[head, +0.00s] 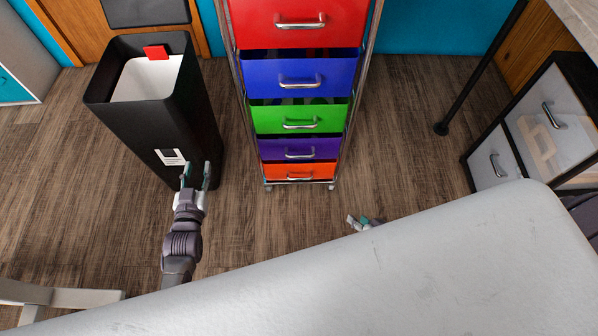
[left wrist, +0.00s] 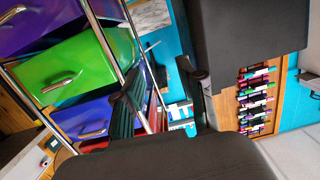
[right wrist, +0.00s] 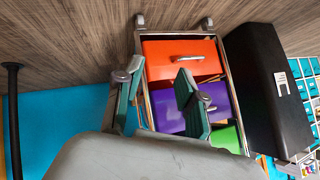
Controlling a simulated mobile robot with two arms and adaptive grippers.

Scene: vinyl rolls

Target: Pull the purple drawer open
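The purple drawer (head: 322,148) sits in a narrow metal-framed cart, between the green drawer (head: 330,117) and the orange drawer (head: 325,171). It has a silver handle (head: 300,155). I cannot tell whether it stands slightly out. It also shows in the left wrist view (left wrist: 28,25) and, partly behind a finger, in the right wrist view (right wrist: 168,112). My left gripper (head: 196,177) is open and empty, left of the cart beside the black bin. My right gripper (head: 364,221) is open and empty, low in front and right of the cart; its arm is hidden behind the white surface.
The black bin (head: 150,125) stands left of the cart. A white surface (head: 400,275) fills the foreground. A cabinet with pale drawers (head: 495,165) and a black pole (head: 475,75) are at the right. The wood floor (head: 265,225) before the cart is clear.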

